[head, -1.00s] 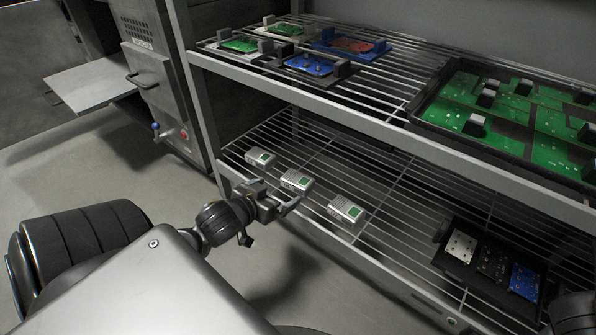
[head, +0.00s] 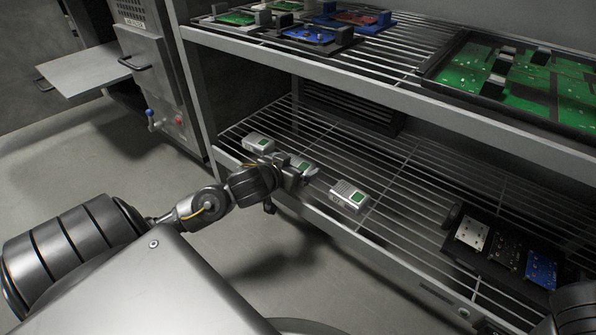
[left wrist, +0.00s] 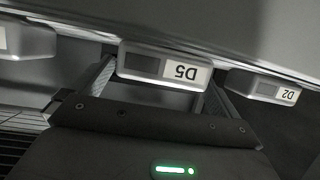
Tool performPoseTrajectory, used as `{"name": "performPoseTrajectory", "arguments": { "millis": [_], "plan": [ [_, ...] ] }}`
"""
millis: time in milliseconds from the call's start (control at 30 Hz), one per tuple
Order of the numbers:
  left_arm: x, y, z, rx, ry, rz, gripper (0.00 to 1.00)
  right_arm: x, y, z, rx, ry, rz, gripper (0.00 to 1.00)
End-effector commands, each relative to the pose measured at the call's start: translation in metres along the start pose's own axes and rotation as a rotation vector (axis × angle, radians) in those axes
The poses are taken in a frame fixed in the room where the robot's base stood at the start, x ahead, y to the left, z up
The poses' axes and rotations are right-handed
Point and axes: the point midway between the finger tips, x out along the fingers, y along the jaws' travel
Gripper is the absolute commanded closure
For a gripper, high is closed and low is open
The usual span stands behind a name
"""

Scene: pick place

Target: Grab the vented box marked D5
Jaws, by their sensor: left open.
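The box marked D5 (left wrist: 186,72) is a small grey box with its label upside down in the left wrist view. It lies between the two fingers of my left gripper (left wrist: 158,88), which is open. I cannot tell whether the fingers touch it. In the head view the middle box (head: 301,163), with a green patch on top, sits on the lower wire shelf, partly hidden by my left gripper (head: 296,174).
A box marked D2 (left wrist: 277,89) and another grey box (left wrist: 28,40) flank D5. In the head view the neighbours are a left box (head: 258,143) and a right box (head: 349,195). The upper shelf's front edge (head: 400,95) passes above. A dark tray (head: 462,262) with boards stands at right.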

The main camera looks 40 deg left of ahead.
Motion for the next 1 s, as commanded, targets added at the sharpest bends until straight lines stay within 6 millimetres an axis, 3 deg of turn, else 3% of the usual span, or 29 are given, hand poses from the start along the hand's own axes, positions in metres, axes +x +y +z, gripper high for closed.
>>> {"name": "performPoseTrajectory", "arguments": {
  "millis": [100, 367, 700, 1000],
  "plan": [
    [0.0109, -0.0008, 0.0008, 0.0, 0.001, -0.001, 0.0, -0.0015, 0.0016, 0.0014, 0.007, 0.01, 0.018, 0.64],
    [0.0121, -0.0003, -0.0002, 0.0, -0.001, 0.0, 0.0, 0.0012, 0.0028, 0.0005, 0.007, 0.017, 0.023, 0.64],
    [0.0121, -0.0002, -0.0002, 0.0, -0.001, 0.0, 0.43, 0.0, 0.002, 0.0, 0.008, 0.014, 0.018, 0.64],
    [0.0113, -0.0002, -0.0023, -0.001, 0.0, 0.0, 0.44, 0.0018, 0.001, 0.0005, 0.009, 0.013, 0.016, 0.64]
  ]
}}
